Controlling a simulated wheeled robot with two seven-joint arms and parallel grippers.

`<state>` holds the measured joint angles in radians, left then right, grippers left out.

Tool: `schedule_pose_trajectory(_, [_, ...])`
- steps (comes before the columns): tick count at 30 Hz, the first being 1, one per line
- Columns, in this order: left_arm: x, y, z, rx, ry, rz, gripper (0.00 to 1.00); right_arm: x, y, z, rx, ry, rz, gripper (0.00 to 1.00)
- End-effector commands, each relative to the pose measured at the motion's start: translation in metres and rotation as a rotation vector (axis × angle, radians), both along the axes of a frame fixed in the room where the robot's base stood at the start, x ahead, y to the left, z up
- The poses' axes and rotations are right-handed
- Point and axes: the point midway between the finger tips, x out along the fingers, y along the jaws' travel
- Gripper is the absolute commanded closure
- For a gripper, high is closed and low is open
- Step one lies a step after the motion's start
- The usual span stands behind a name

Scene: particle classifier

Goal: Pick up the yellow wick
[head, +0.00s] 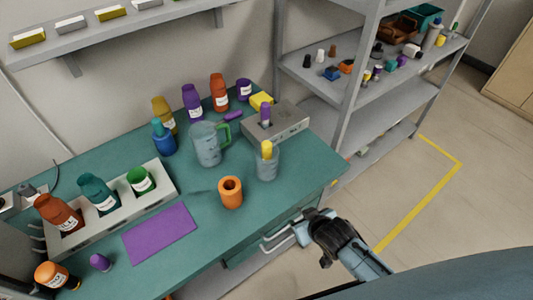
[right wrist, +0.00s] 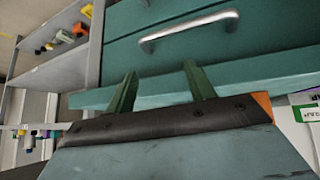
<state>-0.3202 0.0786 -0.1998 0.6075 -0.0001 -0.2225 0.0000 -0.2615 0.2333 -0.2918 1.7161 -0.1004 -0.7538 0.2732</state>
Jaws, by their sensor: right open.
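A yellow piece (head: 267,150), which looks like the yellow wick, stands in a clear glass beaker (head: 267,168) near the right end of the teal bench. Its lower part shows only dimly through the glass. My right gripper (head: 308,228) is in front of the bench's right front edge, to the right of and nearer than the beaker, and apart from it. In the right wrist view my right gripper (right wrist: 158,82) is open and empty, its two fingers facing the bench edge and drawers. My left gripper is not in view.
An orange cup (head: 231,193) stands left of the beaker, and a measuring jug (head: 206,146) behind. A grey box (head: 288,130) holds a purple-topped piece behind the beaker. Drawer handles (right wrist: 188,28) jut from the bench front. A shelf rack stands at right.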

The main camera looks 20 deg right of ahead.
Motion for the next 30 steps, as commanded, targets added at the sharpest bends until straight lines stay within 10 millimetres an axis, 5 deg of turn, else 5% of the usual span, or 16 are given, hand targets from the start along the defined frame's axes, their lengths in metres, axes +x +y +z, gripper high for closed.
schedule_pose_trajectory(1, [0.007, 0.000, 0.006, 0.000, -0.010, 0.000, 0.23, 0.016, 0.006, 0.038, 0.013, -0.064, 0.004, 0.46])
schedule_pose_trajectory(6, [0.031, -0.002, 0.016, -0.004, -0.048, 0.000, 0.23, 0.053, 0.024, 0.139, 0.072, -0.256, 0.011, 0.46])
schedule_pose_trajectory(11, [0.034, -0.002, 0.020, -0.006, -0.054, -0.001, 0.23, 0.066, 0.036, 0.192, 0.118, -0.363, 0.020, 0.46])
schedule_pose_trajectory(14, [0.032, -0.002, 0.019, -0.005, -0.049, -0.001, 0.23, 0.074, 0.039, 0.198, 0.127, -0.384, 0.022, 0.46])
schedule_pose_trajectory(24, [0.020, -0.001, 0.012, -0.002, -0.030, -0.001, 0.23, 0.125, 0.048, 0.170, 0.129, -0.385, 0.022, 0.46])
schedule_pose_trajectory(30, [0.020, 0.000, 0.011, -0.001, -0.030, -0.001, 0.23, 0.138, 0.050, 0.162, 0.130, -0.384, 0.022, 0.46])
